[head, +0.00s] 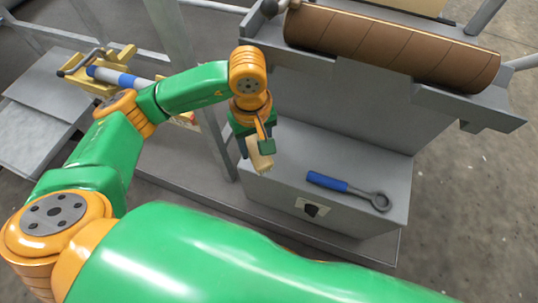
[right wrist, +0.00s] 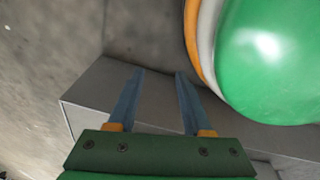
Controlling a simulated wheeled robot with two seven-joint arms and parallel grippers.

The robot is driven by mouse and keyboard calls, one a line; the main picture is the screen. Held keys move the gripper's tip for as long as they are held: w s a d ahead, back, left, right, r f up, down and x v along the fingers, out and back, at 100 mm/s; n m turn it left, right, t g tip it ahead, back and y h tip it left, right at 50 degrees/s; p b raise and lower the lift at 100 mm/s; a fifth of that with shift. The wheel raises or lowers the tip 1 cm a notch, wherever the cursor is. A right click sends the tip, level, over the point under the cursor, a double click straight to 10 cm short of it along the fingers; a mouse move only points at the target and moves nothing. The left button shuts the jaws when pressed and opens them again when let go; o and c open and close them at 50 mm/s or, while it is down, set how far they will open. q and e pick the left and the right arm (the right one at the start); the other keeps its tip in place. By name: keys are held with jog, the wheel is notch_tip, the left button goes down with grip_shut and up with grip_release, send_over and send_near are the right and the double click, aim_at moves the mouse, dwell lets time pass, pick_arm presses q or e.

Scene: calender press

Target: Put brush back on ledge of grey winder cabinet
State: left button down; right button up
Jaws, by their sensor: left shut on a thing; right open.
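The brush (head: 261,161), a pale wooden piece, is in my left gripper (head: 263,146), which is shut on it in the head view. The jaws hide part of the brush. They are over the left end of the ledge (head: 290,150) of the grey winder cabinet (head: 275,193). I cannot tell whether the brush touches the ledge. In the right wrist view my right gripper (right wrist: 158,73) is open and empty, with a grey box-like surface (right wrist: 95,88) beyond its fingers.
A blue-handled ring spanner (head: 340,187) lies on the right part of the ledge. A large brown roll (head: 390,48) rests in a grey cradle behind it. A blue and white roller (head: 115,78) is at the left. The ledge's middle is clear.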

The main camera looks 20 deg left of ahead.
pick_arm(q)
jog(key=f, duration=0.1)
jog(key=w+d+f, duration=0.2)
jog(key=f, duration=0.1)
jog(key=shift+b, duration=0.35)
notch_tip(320, 180, down, 3)
jog(key=shift+w+d+r, duration=0.1)
jog(key=shift+w+d, duration=0.05)
jog(key=shift+f, duration=0.2)
jog(key=shift+f+b, duration=0.15)
jog(key=shift+b, duration=0.2)
jog(key=c, duration=0.7)
grip_release()
jog(key=o, duration=0.4)
pick_arm(e)
jog(key=shift+w+f, duration=0.7)
jog(key=shift+w, duration=0.25)
